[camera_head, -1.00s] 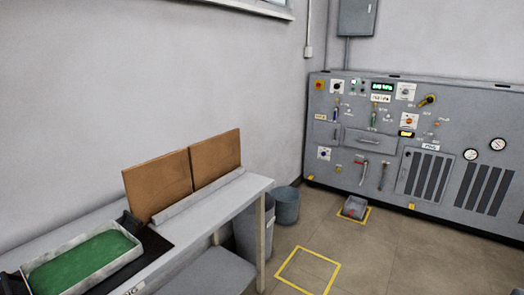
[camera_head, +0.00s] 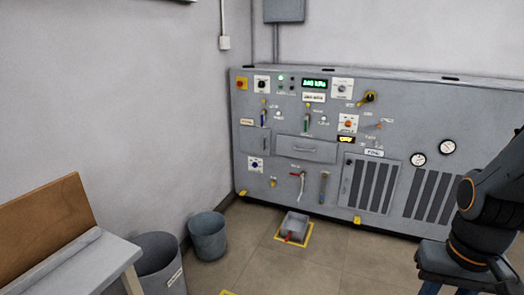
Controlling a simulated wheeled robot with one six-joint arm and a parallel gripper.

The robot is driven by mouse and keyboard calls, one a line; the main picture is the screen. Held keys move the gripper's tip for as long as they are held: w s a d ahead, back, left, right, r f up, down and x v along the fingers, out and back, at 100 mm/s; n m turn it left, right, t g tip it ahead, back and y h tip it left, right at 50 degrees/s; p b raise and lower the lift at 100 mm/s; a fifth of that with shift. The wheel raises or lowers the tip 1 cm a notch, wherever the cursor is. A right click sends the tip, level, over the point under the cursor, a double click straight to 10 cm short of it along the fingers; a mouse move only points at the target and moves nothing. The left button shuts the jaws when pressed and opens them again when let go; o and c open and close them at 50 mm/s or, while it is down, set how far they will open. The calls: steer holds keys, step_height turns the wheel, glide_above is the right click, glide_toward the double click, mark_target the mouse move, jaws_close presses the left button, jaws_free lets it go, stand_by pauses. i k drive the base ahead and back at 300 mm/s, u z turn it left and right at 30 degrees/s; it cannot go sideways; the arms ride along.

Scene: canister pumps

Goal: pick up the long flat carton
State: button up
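I do not clearly see a long flat carton in the head view. A brown upright panel (camera_head: 48,226) stands on the light table at the lower left, cut off by the left edge; I cannot tell if it is a carton. Part of my dark arm with orange rings shows at the right edge. My gripper is not visible.
The grey table (camera_head: 85,262) fills the lower left corner. A grey bin (camera_head: 160,262) and a bucket (camera_head: 207,237) stand beside it. A large grey control panel (camera_head: 385,150) lines the back. Floor between is clear.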

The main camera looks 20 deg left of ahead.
mark_target(35, 224)
steer(key=u, duration=0.5)
steer(key=i, duration=1)
steer(key=u, duration=1.6)
steer(key=i, duration=0.9)
steer(key=u, duration=0.65)
